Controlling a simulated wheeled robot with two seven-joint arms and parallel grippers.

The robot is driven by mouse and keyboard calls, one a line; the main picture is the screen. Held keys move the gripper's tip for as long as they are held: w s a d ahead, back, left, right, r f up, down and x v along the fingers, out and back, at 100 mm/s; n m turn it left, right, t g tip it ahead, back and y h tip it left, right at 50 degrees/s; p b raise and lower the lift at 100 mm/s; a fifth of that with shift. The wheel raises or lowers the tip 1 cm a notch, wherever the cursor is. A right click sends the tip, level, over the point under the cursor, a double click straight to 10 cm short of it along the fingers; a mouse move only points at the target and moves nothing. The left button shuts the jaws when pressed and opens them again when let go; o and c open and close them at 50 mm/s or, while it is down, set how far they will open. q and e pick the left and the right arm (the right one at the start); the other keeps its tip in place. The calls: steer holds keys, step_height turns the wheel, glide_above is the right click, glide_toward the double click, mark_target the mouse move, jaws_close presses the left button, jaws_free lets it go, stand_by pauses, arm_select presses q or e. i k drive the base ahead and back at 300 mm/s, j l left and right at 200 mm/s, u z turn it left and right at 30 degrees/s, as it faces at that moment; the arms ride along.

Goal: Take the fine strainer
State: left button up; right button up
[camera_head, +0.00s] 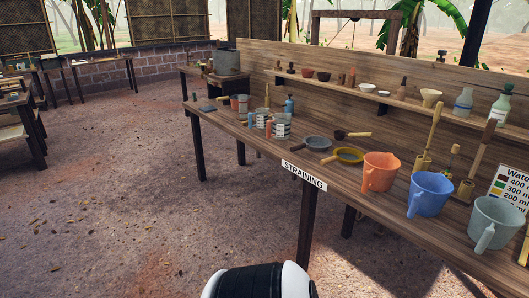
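One is a grey strainer (317,142); the other is a yellow-rimmed strainer (349,154), nearer and to the right. Their handles point left toward the table's front edge. The mesh is too small to tell which is the fine one. A dark ladle-like tool (341,134) with a wooden handle lies behind them. Neither of my grippers is in view; only a white and black part of my own body shows at the bottom edge.
An orange jug (380,172), a blue jug (429,193) and a grey jug (494,226) stand right of the strainers. Several cans, including a striped can (282,125), and a blue bottle (289,104) stand left. A shelf (340,88) runs behind.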

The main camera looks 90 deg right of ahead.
mark_target(348, 155)
steer(key=z, duration=3.4)
